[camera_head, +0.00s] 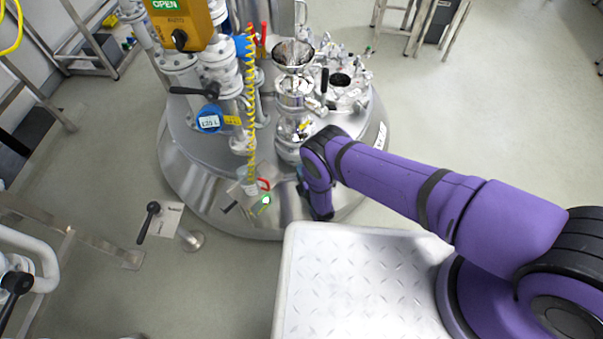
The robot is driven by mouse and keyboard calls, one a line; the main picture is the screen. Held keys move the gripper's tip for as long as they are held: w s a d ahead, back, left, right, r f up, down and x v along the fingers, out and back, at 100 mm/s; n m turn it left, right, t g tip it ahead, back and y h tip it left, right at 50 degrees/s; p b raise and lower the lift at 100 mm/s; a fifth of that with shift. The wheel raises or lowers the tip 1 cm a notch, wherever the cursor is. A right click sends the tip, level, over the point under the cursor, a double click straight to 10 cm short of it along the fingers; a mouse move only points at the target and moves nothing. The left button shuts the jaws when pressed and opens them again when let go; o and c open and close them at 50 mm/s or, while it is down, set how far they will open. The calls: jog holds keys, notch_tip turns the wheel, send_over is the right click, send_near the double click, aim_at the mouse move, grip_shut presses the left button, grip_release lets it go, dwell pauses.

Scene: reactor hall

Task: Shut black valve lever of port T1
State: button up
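Several black levers are in view, and I cannot read a T1 marking on any port. One black lever (194,90) sticks out to the left from the white pipework on the steel reactor lid. Another black lever (324,80) stands upright beside the steel funnel (293,55). My purple arm reaches in from the right and bends down at the wrist over the front edge of the reactor. My gripper (322,213) is at its lower end, dark and small. Its fingers cannot be made out, and it appears clear of both of these levers.
The steel reactor lid (210,165) is crowded with pipes, a yellow coiled hose (251,100) and a yellow OPEN box (183,22). A black lever on a stand (148,222) and a pipe lever (16,284) are at left. A white ribbed platform (350,285) lies in front.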

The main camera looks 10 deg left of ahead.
jog(key=v, duration=1)
jog(key=shift+s+d, duration=0.2)
jog(key=shift+s, duration=0.15)
jog(key=shift+f, duration=0.1)
